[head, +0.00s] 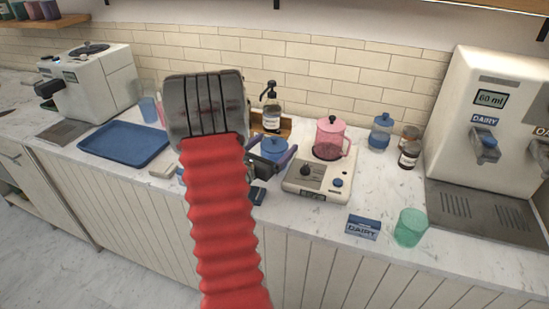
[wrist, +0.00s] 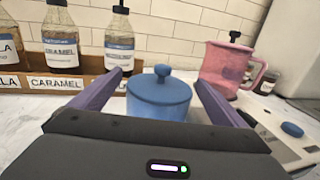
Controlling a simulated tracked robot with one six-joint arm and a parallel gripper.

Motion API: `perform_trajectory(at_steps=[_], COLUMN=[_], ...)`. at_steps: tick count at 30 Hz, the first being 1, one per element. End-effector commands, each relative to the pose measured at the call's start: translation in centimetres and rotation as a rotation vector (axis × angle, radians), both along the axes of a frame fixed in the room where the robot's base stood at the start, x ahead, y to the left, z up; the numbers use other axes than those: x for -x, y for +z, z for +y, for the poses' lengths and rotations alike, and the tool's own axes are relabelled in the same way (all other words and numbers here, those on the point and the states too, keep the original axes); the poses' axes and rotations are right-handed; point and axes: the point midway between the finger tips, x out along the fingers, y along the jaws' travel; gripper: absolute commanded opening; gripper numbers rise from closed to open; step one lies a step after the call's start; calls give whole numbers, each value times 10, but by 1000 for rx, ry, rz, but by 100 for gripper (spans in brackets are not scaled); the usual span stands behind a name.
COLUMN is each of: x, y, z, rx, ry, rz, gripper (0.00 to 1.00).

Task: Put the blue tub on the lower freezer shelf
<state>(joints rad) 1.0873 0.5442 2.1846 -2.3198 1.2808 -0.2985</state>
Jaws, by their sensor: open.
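A blue tub with a round-knobbed lid (wrist: 158,101) stands upright on the marble counter. It also shows in the head view (head: 274,148), partly hidden by my gripper. My gripper (wrist: 158,82) is open, with one purple finger on each side of the tub; narrow gaps show between the fingers and the tub, and nothing is held. In the head view my gripper (head: 272,153) is low over the counter, partly behind my red arm. The tub's base is hidden behind the gripper body in the wrist view. No freezer or freezer shelf is in view.
Syrup bottles (wrist: 119,42) stand in a wooden rack behind the tub. A pink pitcher (head: 330,138) on a white hotplate unit (head: 318,178) is close on the right. A second blue lidded jar (head: 381,133) stands farther right. A blue tray (head: 124,143) lies left.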

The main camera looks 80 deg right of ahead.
Motion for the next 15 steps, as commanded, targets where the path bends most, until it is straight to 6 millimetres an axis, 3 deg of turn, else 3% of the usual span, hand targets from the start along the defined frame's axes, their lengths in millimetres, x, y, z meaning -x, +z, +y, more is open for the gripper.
perform_trajectory(at_steps=[11, 15], x=[0, 0], y=[0, 0], z=[0, 0], rx=[0, 0], ry=[0, 0], rz=[0, 0], gripper=[95, 85])
